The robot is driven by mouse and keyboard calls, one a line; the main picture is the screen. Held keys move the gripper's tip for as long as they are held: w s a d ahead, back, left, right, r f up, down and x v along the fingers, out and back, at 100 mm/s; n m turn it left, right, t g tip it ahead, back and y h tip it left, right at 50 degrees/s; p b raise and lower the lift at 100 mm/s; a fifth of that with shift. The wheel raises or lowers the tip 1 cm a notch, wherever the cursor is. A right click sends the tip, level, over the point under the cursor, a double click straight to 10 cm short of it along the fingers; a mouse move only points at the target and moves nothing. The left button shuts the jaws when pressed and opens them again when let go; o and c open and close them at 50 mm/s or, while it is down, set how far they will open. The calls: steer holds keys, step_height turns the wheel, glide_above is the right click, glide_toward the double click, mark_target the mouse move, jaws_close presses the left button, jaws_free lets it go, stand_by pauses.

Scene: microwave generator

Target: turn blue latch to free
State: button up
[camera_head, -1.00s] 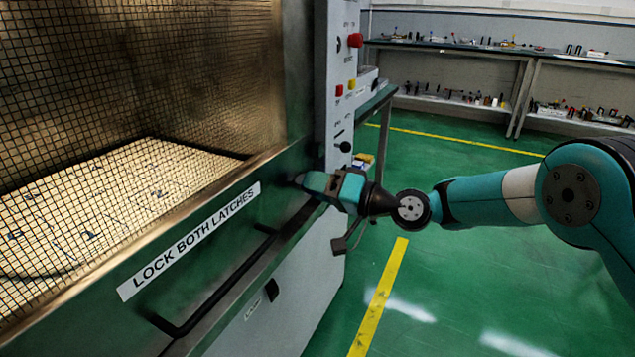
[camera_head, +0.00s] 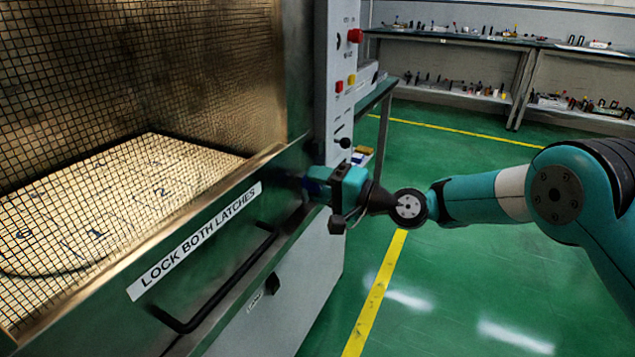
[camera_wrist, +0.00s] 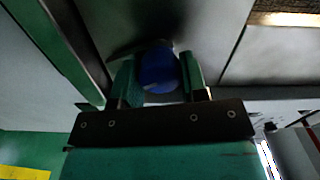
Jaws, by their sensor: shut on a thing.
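The blue latch (camera_wrist: 158,68) shows in the wrist view between the two teal fingers of my gripper (camera_wrist: 158,80). The fingers are shut on it from both sides. In the head view my gripper (camera_head: 322,183) is at the right end of the green door frame, and a bit of the blue latch (camera_head: 313,187) shows at its tips. Most of the latch is hidden by the fingers there. The green door (camera_head: 215,255) carries a label reading "LOCK BOTH LATCHES" (camera_head: 195,240).
A black handle bar (camera_head: 205,312) runs along the door below the label. The grey control panel (camera_head: 341,100) with a red knob (camera_head: 355,36) stands just behind my gripper. Shelves (camera_head: 470,70) line the back wall. The green floor at right is clear.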

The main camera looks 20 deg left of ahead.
steer(key=shift+d, duration=0.1)
steer(key=o, duration=0.9)
steer(key=shift+o, duration=0.2)
steer(key=s+d+b, duration=0.1)
steer(key=d+b, duration=0.1)
steer(key=d, duration=1.5)
steer(key=shift+s+d, duration=0.15)
